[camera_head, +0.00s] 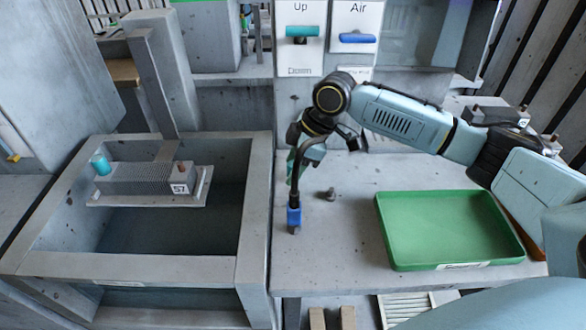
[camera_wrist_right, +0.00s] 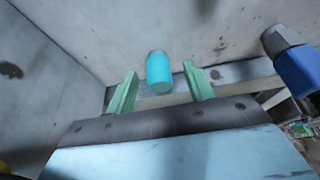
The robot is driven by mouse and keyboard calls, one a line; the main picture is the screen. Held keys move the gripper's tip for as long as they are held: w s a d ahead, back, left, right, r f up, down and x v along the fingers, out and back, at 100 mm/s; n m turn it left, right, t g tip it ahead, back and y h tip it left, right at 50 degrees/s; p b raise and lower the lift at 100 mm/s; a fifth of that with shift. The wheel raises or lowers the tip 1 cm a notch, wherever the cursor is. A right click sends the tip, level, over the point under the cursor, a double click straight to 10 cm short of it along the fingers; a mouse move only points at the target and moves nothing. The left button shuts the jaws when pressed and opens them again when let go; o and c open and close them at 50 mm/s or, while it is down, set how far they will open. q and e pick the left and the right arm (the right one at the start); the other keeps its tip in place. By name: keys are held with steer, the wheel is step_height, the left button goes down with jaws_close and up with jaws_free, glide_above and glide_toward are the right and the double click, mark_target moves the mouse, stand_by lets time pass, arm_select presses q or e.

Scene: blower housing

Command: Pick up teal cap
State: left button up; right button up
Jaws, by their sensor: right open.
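A teal cap (camera_head: 100,164) sits on the left end of a finned grey block (camera_head: 150,178) over the basin at the left. My right gripper (camera_head: 308,160) is over the workbench, well to the right of that cap, partly hidden behind a dark stem with a blue collar (camera_head: 294,216). In the right wrist view my right gripper (camera_wrist_right: 160,90) is open. A teal cylinder (camera_wrist_right: 159,72) shows between its green fingers, apart from both; I cannot tell whether it is the same cap. My left gripper is not in view.
The basin rim (camera_head: 130,265) stands around the block. A green tray (camera_head: 450,228) lies on the right of the bench. A small dark fitting (camera_head: 330,193) lies near my gripper. The blue collar (camera_wrist_right: 297,70) shows close by in the wrist view. A control panel stands behind.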

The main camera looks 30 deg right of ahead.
mark_target(288, 163)
steer(key=shift+c, duration=1.4)
steer(key=shift+r, duration=0.1)
steer(key=c, duration=0.8)
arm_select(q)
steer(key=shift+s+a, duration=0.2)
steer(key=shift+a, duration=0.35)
arm_select(e)
steer(key=shift+r, duration=0.4)
step_height(288, 163, up, 3)
steer(key=shift+d+r+p, duration=0.1)
steer(key=shift+p, duration=0.35)
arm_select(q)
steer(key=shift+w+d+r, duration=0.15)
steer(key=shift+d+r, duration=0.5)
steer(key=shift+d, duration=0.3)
arm_select(e)
steer(key=s+d, duration=0.2)
steer(key=d, duration=0.3)
steer(key=s+d, duration=0.3)
steer(key=d, duration=0.2)
steer(key=s+d, duration=0.2)
steer(key=d, duration=0.4)
steer(key=shift+s+f, duration=0.25)
steer(key=shift+s, duration=0.15)
